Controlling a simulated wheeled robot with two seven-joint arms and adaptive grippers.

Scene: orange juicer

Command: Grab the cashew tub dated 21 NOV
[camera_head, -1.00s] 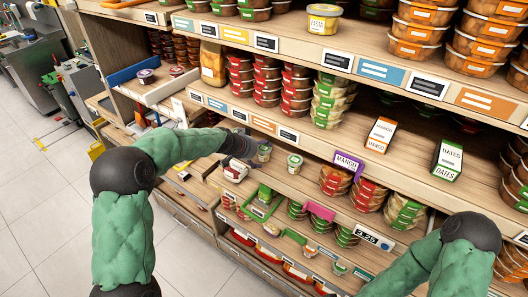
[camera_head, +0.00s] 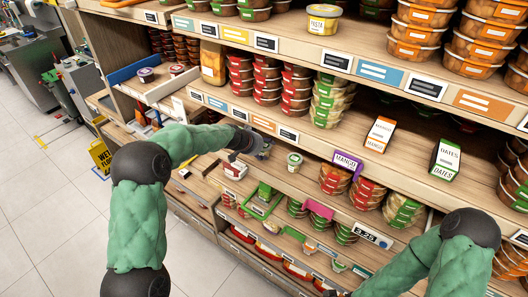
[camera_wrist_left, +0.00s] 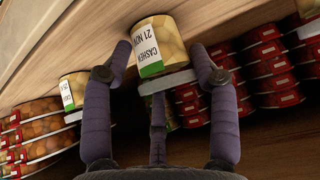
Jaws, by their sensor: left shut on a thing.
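The cashew tub (camera_wrist_left: 160,42) is a small pale yellow container with a white and green label reading CASHEW, 21 NOV. In the left wrist view it sits between the fingers of my left gripper (camera_wrist_left: 165,60), which is shut on it. In the head view my left gripper (camera_head: 252,145) is at the shelf's middle level, and the tub is mostly hidden there. A second, similar tub (camera_wrist_left: 74,90) stands to the left in the wrist view; its label is only partly legible. My right arm comes in at the lower right of the head view, its gripper out of frame.
Shelf boards with price tags run above and below my left gripper. Red-lidded stacks (camera_wrist_left: 272,70) are close on the right in the wrist view. A small green-labelled tub (camera_head: 294,161) and a purple mango sign (camera_head: 347,162) stand to its right in the head view.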

